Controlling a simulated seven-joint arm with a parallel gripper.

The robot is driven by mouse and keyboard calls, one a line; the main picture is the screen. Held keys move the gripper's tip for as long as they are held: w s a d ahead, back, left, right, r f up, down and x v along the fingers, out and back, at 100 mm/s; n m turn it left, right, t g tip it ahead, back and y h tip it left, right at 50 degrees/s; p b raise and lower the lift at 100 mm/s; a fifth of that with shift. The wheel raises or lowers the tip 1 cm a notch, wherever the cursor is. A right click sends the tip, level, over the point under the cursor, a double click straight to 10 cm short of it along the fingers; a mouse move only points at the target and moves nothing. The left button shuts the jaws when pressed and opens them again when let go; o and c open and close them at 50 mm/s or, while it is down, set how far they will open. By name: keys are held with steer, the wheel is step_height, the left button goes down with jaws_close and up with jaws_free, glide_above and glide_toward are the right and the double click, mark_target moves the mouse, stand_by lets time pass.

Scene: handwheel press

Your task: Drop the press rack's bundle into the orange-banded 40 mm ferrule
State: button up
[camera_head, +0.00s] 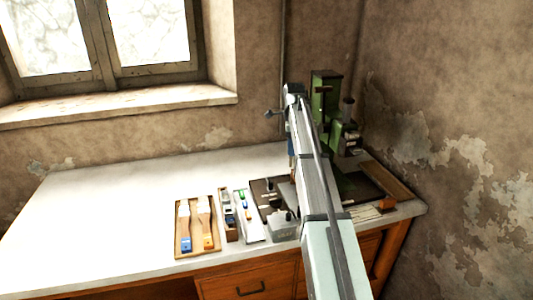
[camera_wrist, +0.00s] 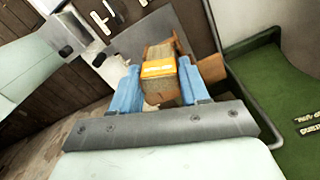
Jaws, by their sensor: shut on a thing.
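My gripper (camera_wrist: 159,72) has two blue fingers, closed on a tan block (camera_wrist: 158,92) in the wrist view. An orange band (camera_wrist: 158,69) with pale marks crosses the block's face. I cannot tell whether the band belongs to the block or to a ferrule around it. The block looks tilted in this view. In the head view my arm hides most of the gripper and what it holds. The green press (camera_head: 325,95) stands at the back right of the bench, partly behind my arm. I cannot make out the rack clearly.
A wooden tray (camera_head: 177,250) holds two brush-like pieces, one blue-ended and one orange-ended. Beside it a pale tray (camera_head: 252,237) holds small coloured pieces. A dark board (camera_head: 259,187) with metal parts lies near my arm. The left of the white bench (camera_head: 105,215) is clear.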

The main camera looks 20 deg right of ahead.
steer(key=shift+s+d+f+n, duration=0.15)
steer(key=shift+d+f+n, duration=0.25)
steer(key=shift+d+n, duration=0.25)
steer(key=shift+s+d+f+n, duration=0.2)
steer(key=shift+d+f+n, duration=0.25)
steer(key=shift+d+n, duration=0.2)
steer(key=shift+s+d+f+n, duration=0.15)
steer(key=shift+d+f+n, duration=0.25)
steer(key=shift+d+n, duration=0.25)
steer(key=shift+f, duration=0.15)
stand_by(0.3)
steer(key=shift+f, duration=0.75)
steer(key=shift+f, duration=0.65)
steer(key=shift+f, duration=0.4)
